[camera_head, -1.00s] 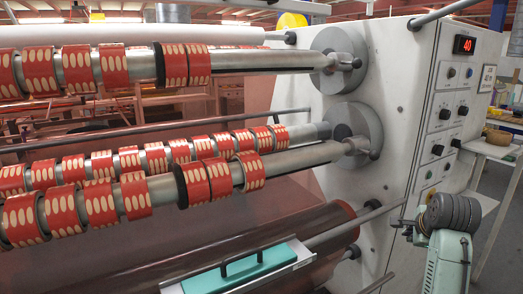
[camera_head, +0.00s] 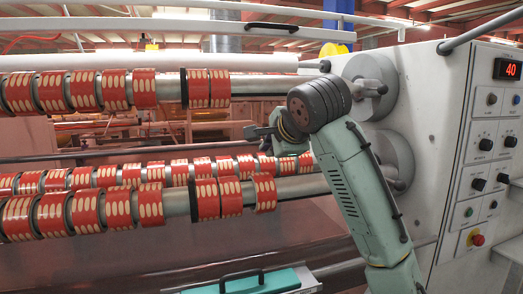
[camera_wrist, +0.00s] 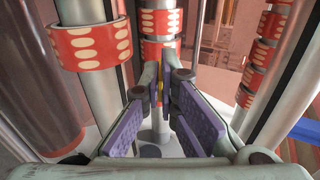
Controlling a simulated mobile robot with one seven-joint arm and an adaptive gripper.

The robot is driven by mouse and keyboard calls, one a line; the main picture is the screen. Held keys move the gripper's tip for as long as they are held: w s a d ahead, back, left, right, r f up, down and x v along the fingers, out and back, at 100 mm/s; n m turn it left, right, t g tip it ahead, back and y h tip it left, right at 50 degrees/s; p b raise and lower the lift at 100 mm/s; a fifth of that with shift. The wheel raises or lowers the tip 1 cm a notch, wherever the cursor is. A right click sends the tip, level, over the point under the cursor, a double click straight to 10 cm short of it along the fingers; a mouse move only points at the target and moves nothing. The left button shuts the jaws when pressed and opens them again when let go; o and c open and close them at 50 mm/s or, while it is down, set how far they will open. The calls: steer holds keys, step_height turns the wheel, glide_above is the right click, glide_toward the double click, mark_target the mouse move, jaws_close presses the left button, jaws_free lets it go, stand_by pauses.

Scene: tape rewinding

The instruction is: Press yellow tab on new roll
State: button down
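My gripper (camera_head: 262,135) is in front of the right end of the lower roll bars, partly hidden by my own wrist. In the wrist view its two purple-padded fingers (camera_wrist: 162,82) stand apart with a gap between them. A narrow yellow strip (camera_wrist: 159,90) shows in that gap; I cannot tell whether it is the tab or whether a finger touches it. Red rolls with cream ovals sit on the bars, among them one nearest the gripper (camera_head: 264,192) on the front lower bar. Which roll is the new one is not clear.
An upper bar (camera_head: 260,86) carries more red rolls. The white machine panel (camera_head: 435,110) with knobs and a red display stands at the right. A teal box with a black handle (camera_head: 245,284) is at the bottom. Grey round hubs (camera_head: 372,75) hold the bar ends.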

steer(key=shift+s+a+r, duration=0.1)
steer(key=shift+s+a, duration=0.15)
steer(key=shift+a, duration=0.6)
steer(key=shift+f+b, duration=1.9)
steer(key=shift+f, duration=0.25)
steer(key=shift+f, duration=0.35)
steer(key=c, duration=2.3)
jaws_free()
steer(key=o, duration=0.6)
steer(key=shift+s, duration=0.1)
steer(key=v, duration=1.2)
steer(key=shift+d, duration=0.1)
